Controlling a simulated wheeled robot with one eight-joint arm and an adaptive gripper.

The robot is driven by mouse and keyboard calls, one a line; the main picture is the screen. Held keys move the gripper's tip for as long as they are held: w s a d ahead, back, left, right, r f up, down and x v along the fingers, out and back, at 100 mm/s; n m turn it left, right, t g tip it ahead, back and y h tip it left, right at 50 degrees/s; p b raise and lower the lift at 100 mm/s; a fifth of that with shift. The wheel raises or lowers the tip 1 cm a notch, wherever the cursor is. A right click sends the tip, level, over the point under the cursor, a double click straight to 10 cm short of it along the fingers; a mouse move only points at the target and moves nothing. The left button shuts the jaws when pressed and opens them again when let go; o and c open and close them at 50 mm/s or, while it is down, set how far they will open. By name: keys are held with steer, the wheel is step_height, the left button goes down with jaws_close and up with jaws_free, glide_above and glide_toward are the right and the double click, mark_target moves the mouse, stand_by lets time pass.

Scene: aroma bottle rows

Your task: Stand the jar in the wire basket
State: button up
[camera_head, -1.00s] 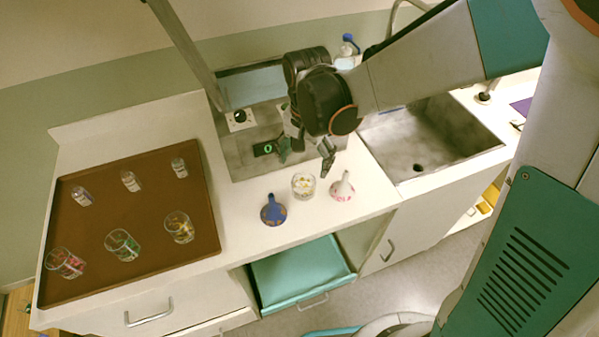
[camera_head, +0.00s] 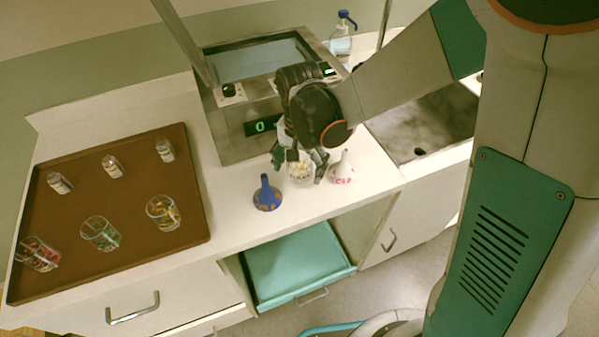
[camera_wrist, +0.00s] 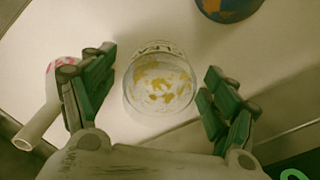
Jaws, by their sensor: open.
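A clear glass jar (camera_head: 299,172) with yellow and white bits inside stands upright on the white counter. In the wrist view the jar (camera_wrist: 160,82) sits between my fingers, with a gap on either side. My gripper (camera_head: 300,165) is open, pointing down at the jar from above, and partly hides it in the head view. In the wrist view the gripper (camera_wrist: 158,72) shows both green fingers spread apart. I cannot make out a wire basket in either view.
A blue flask (camera_head: 266,193) stands left of the jar and a white flask (camera_head: 341,169) close on its right. A brown tray (camera_head: 125,205) with several glasses and vials lies at left. A metal appliance (camera_head: 235,140) stands behind. A teal drawer (camera_head: 298,270) is open below.

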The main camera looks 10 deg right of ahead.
steer(key=c, duration=1.3)
steer(key=shift+r, duration=0.2)
